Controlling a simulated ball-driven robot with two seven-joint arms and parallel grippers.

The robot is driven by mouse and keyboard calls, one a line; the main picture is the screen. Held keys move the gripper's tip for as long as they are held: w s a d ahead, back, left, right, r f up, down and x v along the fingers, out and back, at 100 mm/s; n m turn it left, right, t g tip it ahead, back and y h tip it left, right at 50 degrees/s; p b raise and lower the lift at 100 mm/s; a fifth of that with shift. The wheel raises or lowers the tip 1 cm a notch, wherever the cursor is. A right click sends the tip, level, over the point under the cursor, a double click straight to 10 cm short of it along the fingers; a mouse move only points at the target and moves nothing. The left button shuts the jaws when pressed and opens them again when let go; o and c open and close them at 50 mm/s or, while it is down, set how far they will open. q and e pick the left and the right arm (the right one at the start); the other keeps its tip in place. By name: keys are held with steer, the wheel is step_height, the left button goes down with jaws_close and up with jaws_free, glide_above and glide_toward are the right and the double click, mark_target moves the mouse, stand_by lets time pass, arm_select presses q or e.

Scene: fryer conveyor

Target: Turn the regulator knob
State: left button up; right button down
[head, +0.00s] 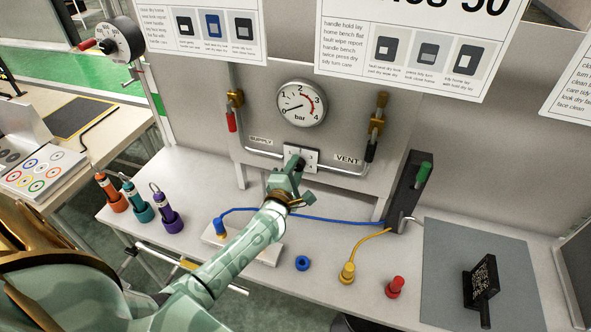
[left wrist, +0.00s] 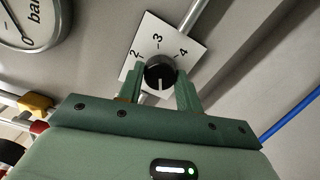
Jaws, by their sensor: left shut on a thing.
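The regulator knob (left wrist: 160,75) is round and black with a white pointer line. It sits in front of a white dial plate (left wrist: 160,45) marked with numbers, of which 2, 3 and 4 show. My left gripper (left wrist: 160,92) is shut on the knob, one green finger on each side. In the head view my left gripper (head: 287,172) reaches the plate (head: 303,156) below the gauge and hides most of the knob. The pressure gauge (head: 300,103) reads in bar from 0 to 4, its needle at the low end near 0. My right gripper is not in view.
Pipes labelled SUPPLY and VENT flank the plate, with a red-handled valve (head: 232,120) left and a black-handled valve (head: 371,148) right. A green-handled black block (head: 408,190), blue and yellow hoses and several coloured plugs stand on the bench. A grey mat (head: 440,290) lies right.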

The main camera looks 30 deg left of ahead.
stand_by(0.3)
arm_select(q)
steer(key=o, duration=1)
steer(key=v, duration=1.6)
steer(key=shift+s+p, duration=0.25)
steer(key=shift+p, duration=0.15)
steer(key=shift+a+f, duration=0.1)
